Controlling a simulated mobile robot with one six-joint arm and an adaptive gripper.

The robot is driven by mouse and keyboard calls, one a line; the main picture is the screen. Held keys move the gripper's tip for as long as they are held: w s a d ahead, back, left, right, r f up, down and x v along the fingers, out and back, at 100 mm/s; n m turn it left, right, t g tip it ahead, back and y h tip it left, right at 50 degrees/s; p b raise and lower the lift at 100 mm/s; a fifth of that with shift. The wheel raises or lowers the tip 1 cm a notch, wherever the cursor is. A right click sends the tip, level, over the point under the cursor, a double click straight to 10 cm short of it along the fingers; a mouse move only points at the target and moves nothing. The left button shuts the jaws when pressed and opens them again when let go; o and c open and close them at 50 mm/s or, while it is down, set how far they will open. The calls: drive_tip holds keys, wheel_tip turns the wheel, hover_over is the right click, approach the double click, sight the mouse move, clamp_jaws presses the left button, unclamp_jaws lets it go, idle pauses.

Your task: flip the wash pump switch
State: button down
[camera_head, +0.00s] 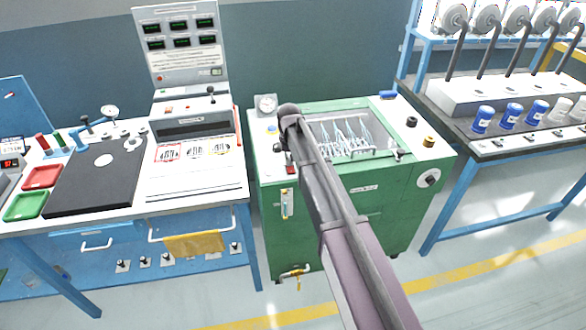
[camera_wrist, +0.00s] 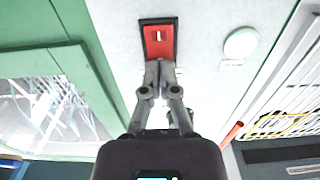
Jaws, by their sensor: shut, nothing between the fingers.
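A red rocker switch (camera_wrist: 158,40) in a dark frame sits on the light top panel of the green machine (camera_head: 345,215). It carries a small white mark. A small red switch (camera_head: 290,169) also shows at the left front of that machine in the head view. My gripper (camera_wrist: 159,68) is shut and empty, its fingertips at the near edge of the red switch in the wrist view. I cannot tell whether they touch it. In the head view my arm crosses the machine and the fingertips are hard to make out.
A round white cap (camera_wrist: 240,42) lies right of the switch in the wrist view. The machine's window (camera_head: 345,135) shows pale strands inside.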

drive_tip(key=shift+f, duration=0.2)
drive_tip(key=shift+r, duration=0.1)
drive_tip(key=shift+r+p, duration=3.4)
drive_tip(key=shift+r, duration=0.05)
drive_tip(key=shift+s+d, duration=0.1)
drive_tip(key=s+d+m, duration=0.3)
drive_tip(key=s+d, duration=2)
drive_tip(key=s, duration=0.3)
drive_tip(key=shift+d, duration=0.3)
